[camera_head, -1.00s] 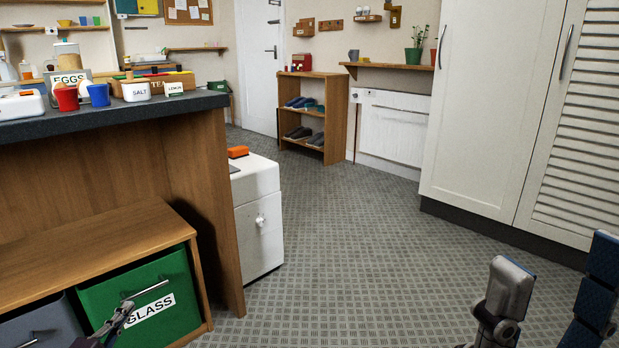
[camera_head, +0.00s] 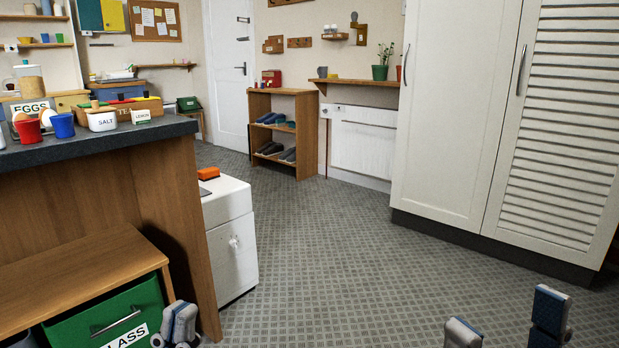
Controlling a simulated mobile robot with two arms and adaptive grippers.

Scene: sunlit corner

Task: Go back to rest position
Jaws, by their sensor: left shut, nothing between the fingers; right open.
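My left gripper (camera_head: 177,325) shows at the bottom edge, in front of the right end of the green GLASS bin (camera_head: 95,309). Its grey and blue fingertips are close together and hold nothing. The rest of the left arm is out of view. My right gripper (camera_head: 505,322) is at the bottom right, with its two grey and blue fingers well apart and nothing between them. Only the fingers' upper ends show, over the grey floor.
The dark counter (camera_head: 90,148) stands at the left, with cups and boxes on it. A white cabinet (camera_head: 232,240) with an orange item stands beside it. A tall white cupboard (camera_head: 450,110) is at the right. The patterned floor (camera_head: 330,250) between is clear.

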